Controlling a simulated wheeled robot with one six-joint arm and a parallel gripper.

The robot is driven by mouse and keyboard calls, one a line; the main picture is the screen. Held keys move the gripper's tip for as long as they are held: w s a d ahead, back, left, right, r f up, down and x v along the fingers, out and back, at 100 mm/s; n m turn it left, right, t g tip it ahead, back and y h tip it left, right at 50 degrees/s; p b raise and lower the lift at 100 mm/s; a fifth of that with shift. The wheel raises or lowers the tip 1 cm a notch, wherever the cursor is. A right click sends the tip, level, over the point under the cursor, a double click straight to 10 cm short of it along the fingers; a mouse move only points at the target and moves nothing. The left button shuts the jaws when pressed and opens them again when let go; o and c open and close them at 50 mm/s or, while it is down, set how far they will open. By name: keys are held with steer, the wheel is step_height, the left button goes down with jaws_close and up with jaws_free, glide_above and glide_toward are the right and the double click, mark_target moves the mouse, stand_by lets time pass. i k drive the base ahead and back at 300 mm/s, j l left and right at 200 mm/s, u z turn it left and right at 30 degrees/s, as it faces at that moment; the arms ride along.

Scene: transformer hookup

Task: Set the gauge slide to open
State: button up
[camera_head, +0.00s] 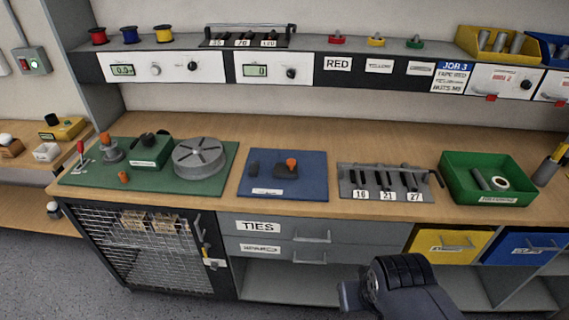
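No part in view is legibly labelled as the gauge slide, so I cannot tell which it is. A grey rack (349,192) on the bench has dark slots, tags 16, 21 and 27, and a dark bar with a bent end at the right. A similar rack (262,43) with tags 55, 70 and 120 is on the upper shelf. A blue mat (310,188) left of the bench rack holds a dark block with an orange knob (291,163). My gripper (385,285) is low in front of the bench, apart from all of these; its fingers are not clearly visible.
A green board (215,182) with a grey disc and a lever lies left. A green bin (459,197) with parts stands right. Meters and coloured spools line the shelf. Drawers and a mesh cage (125,250) are below the bench front. Wood between boards is clear.

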mark_target(290, 170)
steer(key=i+l, duration=0.1)
steer(key=i, duration=0.4)
steer(key=i+l+u, duration=0.15)
steer(key=i, duration=0.3)
